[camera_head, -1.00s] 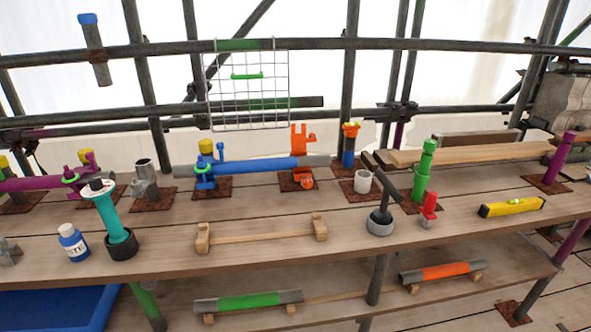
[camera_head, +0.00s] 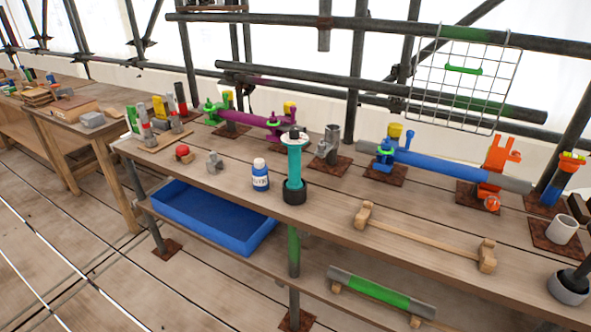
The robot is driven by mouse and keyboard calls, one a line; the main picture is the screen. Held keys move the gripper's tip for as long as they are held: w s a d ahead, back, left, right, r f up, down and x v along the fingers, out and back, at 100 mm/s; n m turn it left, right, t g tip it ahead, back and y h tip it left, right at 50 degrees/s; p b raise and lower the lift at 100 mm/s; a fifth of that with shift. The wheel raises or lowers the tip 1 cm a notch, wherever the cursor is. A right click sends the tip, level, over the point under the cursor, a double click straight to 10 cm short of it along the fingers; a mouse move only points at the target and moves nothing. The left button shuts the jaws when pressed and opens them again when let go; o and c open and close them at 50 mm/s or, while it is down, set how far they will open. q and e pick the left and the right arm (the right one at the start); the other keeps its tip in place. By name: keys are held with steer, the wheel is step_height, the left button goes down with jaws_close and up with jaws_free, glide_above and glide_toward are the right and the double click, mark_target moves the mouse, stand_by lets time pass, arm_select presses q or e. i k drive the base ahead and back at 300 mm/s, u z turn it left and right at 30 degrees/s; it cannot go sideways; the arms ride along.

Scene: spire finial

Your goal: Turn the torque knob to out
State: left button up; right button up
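The torque knob is most likely on the teal upright tool (camera_head: 294,165), which has a white dial-like top with a black knob (camera_head: 294,133) and stands in a black round base (camera_head: 294,192) near the bench's front edge. The markings on its top are too small to read. Neither of my grippers is in view.
A blue and white bottle (camera_head: 260,174) stands just left of the teal tool, and a grey clamp (camera_head: 214,163) is farther left. A wooden rack (camera_head: 424,238) lies to the right. A blue tray (camera_head: 212,217) sits on the lower shelf. Floor is clear at left.

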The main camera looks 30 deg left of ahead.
mark_target(294, 132)
steer(key=k, duration=0.5)
steer(key=u, duration=1.3)
steer(key=i, duration=1)
steer(key=z, duration=1.95)
